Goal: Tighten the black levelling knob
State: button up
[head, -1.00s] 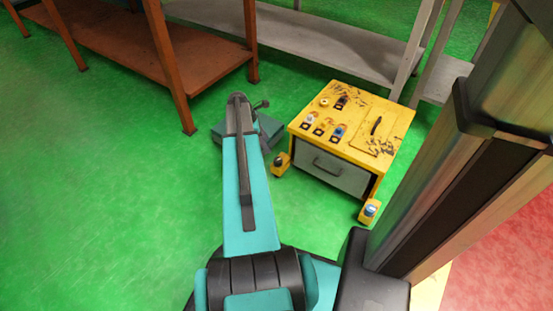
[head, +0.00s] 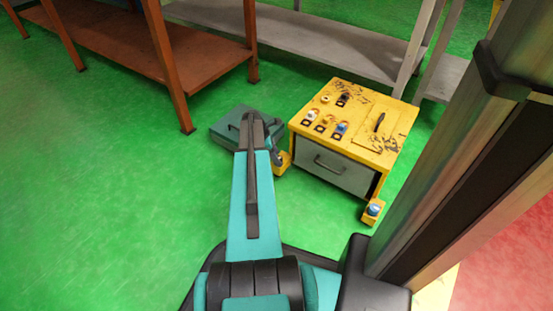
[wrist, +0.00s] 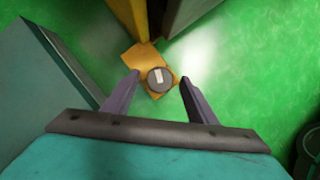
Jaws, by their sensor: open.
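The black levelling knob (wrist: 160,79) is a round dark disc with a pale bar mark, on a small yellow foot (wrist: 146,60) at the cabinet's corner. My gripper (wrist: 159,80) is open and empty. In the wrist view its two fingers appear on either side of the knob, with gaps; I cannot tell how high they are above it. In the head view, the foot (head: 284,161) shows at the cabinet's front left, partly covered by my arm's end, and the knob cannot be made out there.
The yellow cabinet (head: 384,154) with a grey drawer (head: 330,170) stands right of my gripper. Another yellow foot with a blue knob (head: 374,208) is at its front right. Open green floor (head: 110,190) lies further left.

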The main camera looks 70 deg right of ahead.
jog(key=shift+f, duration=0.25)
jog(key=shift+c, duration=0.4)
jog(key=c, duration=1)
jog(key=p, duration=0.1)
jog(key=m+p, duration=0.1)
jog(key=p, duration=0.1)
jog(key=shift+d+r, duration=0.15)
jog(key=shift+r, duration=0.1)
jog(key=m+y+p, duration=0.1)
jog(key=m+p, duration=0.1)
jog(key=p, duration=0.1)
jog(key=m+y+p, duration=0.1)
jog(key=m+p, duration=0.1)
jog(key=p, duration=0.2)
jog(key=shift+d+m+g, duration=0.2)
jog(key=shift+m+g, duration=0.1)
jog(key=shift+g, duration=0.1)
jog(key=m+y+p, duration=0.1)
jog(key=m+p, duration=0.2)
jog(key=p, duration=0.1)
jog(key=shift+d, duration=0.15)
jog(key=shift+f+m+t+y+p, duration=0.15)
jog(key=shift+m+y+p, duration=0.25)
jog(key=shift+m+p, duration=0.5)
jog(key=shift+r+m+t+y+p, duration=0.15)
jog(key=shift+m+y+p, duration=0.25)
jog(key=shift+m+p, duration=0.5)
jog(key=shift+f, duration=0.1)
